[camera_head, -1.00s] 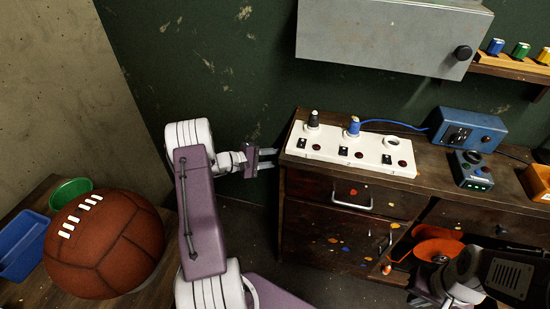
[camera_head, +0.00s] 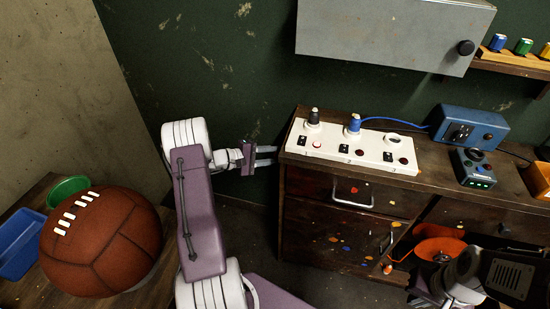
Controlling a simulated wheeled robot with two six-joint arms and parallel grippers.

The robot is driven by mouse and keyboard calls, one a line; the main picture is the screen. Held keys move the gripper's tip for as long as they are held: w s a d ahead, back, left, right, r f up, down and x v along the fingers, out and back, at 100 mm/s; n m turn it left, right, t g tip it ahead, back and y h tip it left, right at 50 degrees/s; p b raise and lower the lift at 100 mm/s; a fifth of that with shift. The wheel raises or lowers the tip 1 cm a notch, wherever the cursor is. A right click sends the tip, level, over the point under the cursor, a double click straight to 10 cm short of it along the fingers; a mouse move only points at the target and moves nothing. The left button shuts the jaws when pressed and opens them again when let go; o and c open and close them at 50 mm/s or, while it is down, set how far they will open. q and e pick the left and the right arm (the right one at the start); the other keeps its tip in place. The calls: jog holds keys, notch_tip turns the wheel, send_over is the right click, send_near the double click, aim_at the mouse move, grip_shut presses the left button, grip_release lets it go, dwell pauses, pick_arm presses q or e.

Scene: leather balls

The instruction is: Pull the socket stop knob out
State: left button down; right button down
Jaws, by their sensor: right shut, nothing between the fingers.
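A white socket strip (camera_head: 330,149) lies along the front of the wooden cabinet top. Small round red knobs sit along it. The leftmost knob (camera_head: 318,144) looks bright pinkish red; the middle knob (camera_head: 360,152) and right knob (camera_head: 404,161) look dark red. A black plug (camera_head: 314,116) and a blue plug (camera_head: 354,124) stand upright in the strip; the right socket (camera_head: 393,139) has no plug. My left gripper (camera_head: 266,155) is open and empty, its fingers apart, just left of the cabinet corner and clear of the strip. My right gripper (camera_head: 430,290) is shut at the lower right, partly hidden.
A grey wall box (camera_head: 385,35) hangs above the strip. A blue device (camera_head: 465,127) and a small control box (camera_head: 474,166) stand right of it. A blue cable runs from the blue plug. A leather ball (camera_head: 105,245) and bins are at lower left.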

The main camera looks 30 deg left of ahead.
pick_arm(q)
jog(key=c, duration=1.1)
grip_release()
jog(key=shift+s+a, duration=0.1)
jog(key=shift+o, duration=0.4)
jog(key=shift+a, duration=0.1)
jog(key=p+v, duration=0.1)
jog(key=v, duration=0.8)
